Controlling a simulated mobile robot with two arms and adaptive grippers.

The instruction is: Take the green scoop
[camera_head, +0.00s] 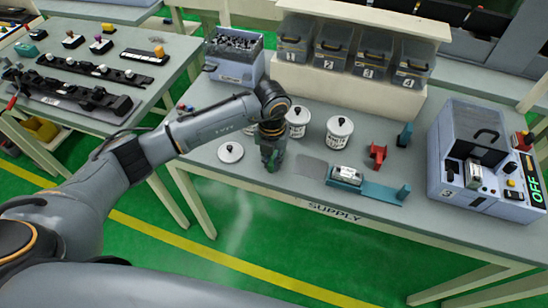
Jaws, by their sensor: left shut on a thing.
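A red scoop-like piece (378,154) and a blue one (405,135) stand to the right. My right gripper is not in view.
White canisters (339,133) stand behind and right of the gripper; a round white lid (230,152) lies left of it. A teal holder (375,190) lies near the front edge. Numbered bins (370,52) are behind, and a grey machine (465,150) reading OFF is at right.

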